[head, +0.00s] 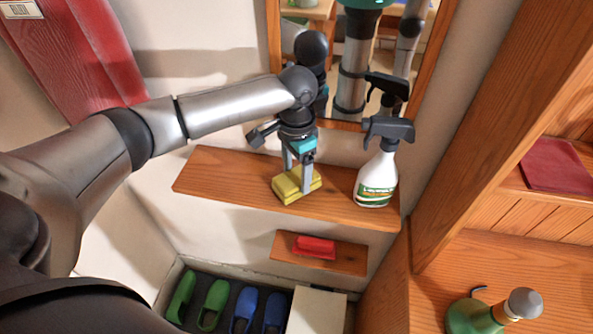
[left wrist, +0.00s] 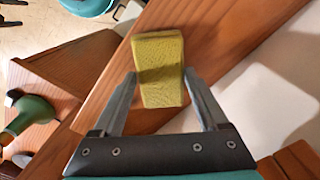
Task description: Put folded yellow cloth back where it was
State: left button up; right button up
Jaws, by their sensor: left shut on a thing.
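The folded yellow cloth (head: 287,190) is at the middle of the upper wooden shelf (head: 225,178), below the mirror. It appears to rest on the board, though a small gap cannot be ruled out. My left gripper (head: 297,180) points down from above and is shut on the cloth, one finger on each side. In the left wrist view the yellow cloth (left wrist: 159,62) sits between the two fingers of my left gripper (left wrist: 160,76), with the shelf board (left wrist: 215,45) behind it. My right gripper is not in view.
A white spray bottle (head: 376,180) stands on the shelf right of the cloth. The shelf's left part is bare. Below, a small shelf (head: 345,259) holds a red item (head: 314,247). The mirror (head: 340,60) is close behind. A green bottle (head: 480,316) stands lower right.

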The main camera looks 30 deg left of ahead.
aim_at(297, 176)
pick_arm(q)
jog(key=o, duration=1.2)
jog(key=shift+o, duration=0.2)
notch_tip(297, 176, up, 12)
jog(key=shift+w, duration=0.1)
